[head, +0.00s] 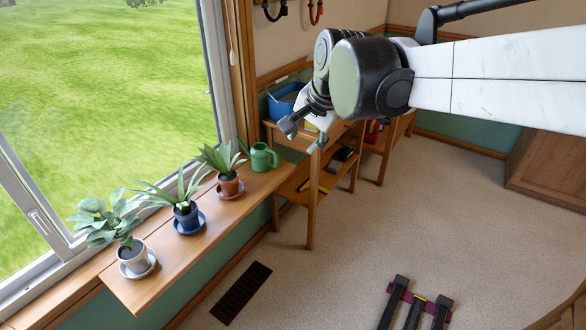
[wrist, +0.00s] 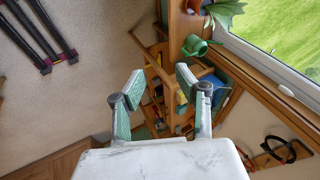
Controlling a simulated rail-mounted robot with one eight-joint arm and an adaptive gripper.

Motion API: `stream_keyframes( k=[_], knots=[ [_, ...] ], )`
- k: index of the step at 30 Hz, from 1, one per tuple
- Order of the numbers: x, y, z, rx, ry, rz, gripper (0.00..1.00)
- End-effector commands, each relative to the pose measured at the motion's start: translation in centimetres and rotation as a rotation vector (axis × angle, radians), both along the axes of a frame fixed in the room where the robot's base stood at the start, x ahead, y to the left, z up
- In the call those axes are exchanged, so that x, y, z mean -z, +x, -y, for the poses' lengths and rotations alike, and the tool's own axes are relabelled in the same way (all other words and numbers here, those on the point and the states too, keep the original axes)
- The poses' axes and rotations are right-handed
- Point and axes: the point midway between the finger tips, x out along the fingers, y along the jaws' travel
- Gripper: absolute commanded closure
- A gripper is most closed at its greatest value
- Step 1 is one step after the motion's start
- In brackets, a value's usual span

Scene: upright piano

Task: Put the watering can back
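The green watering can (head: 262,157) stands upright at the far end of the wooden window sill shelf (head: 150,290), beside a plant in a terracotta pot (head: 229,184). It also shows in the wrist view (wrist: 195,46), near the top, beyond my fingers. My gripper (head: 302,138) is apart from the can, above and to the right of it in the head view. In the wrist view my gripper (wrist: 154,88) has its two green-padded fingers spread with nothing between them. My arm hides part of the shelving behind it in the head view.
Two more potted plants, in a blue pot (head: 186,215) and a white pot (head: 132,258), stand on the sill. A wooden shelf unit with a blue bin (head: 284,101) stands past the can. A dark floor vent (head: 241,292) and a black stand (head: 415,305) lie below; carpet between is clear.

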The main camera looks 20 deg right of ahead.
Motion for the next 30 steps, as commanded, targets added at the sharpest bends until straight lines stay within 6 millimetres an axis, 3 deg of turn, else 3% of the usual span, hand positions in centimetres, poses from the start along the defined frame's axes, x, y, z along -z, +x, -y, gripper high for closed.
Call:
stream_keyframes(
  k=[3,15,21,30],
  knots=[
    [0.5,-4.1,-0.3,-0.126,-0.089,0.027,0.68],
    [4.6,-15.4,-0.5,-0.545,-0.407,0.107,0.68],
    [6.4,-18.2,-0.5,-0.672,-0.508,0.125,0.68],
    [6.9,-18.8,-0.4,-0.705,-0.535,0.131,0.68]
  ],
)
